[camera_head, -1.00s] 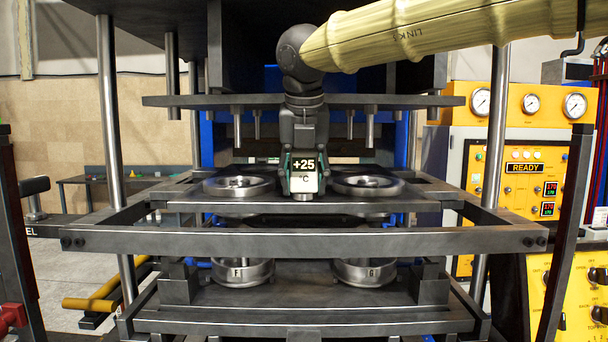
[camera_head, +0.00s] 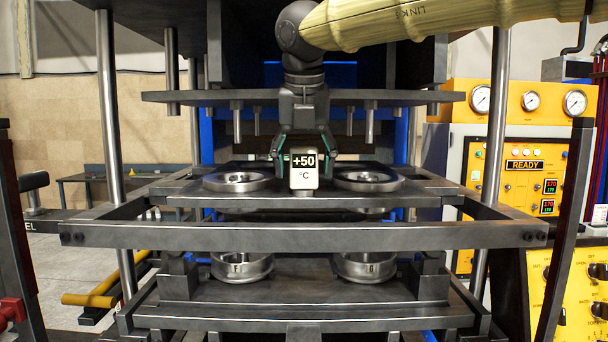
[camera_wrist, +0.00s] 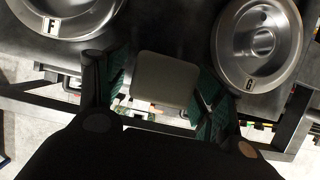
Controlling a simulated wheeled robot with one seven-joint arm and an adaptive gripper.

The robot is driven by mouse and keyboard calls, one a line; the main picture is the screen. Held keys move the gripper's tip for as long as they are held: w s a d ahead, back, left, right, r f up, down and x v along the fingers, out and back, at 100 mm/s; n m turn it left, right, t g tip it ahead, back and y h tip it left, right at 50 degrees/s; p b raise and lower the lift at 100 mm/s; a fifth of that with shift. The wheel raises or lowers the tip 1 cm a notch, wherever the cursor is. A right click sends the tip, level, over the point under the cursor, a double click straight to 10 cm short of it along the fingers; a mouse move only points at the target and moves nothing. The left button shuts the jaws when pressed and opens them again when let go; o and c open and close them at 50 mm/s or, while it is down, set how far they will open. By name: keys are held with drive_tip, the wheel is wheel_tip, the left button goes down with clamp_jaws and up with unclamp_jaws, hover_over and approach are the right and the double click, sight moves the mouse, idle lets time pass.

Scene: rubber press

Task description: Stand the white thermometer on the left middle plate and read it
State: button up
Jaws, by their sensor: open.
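The white thermometer (camera_head: 304,170) stands upright on the middle plate (camera_head: 300,203), between its two round moulds. Its display faces the head camera and reads +50 °C. My gripper (camera_head: 304,155) is open, with its green-padded fingers on either side of the thermometer, just above and around its upper part.
Metal ring moulds sit on the middle plate left (camera_head: 238,181) and right (camera_head: 368,181) of the thermometer. The upper plate (camera_head: 200,97) with hanging pins is close around my wrist. A front bar (camera_head: 300,237) crosses before the plate. A yellow panel (camera_head: 524,166) reads READY.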

drive_tip(key=v, duration=0.2)
drive_tip(key=shift+s+r, duration=0.15)
drive_tip(key=shift+r, duration=0.05)
drive_tip(key=s+b, duration=0.4)
drive_tip(key=s, duration=0.8)
drive_tip(key=shift+d+r, duration=0.1)
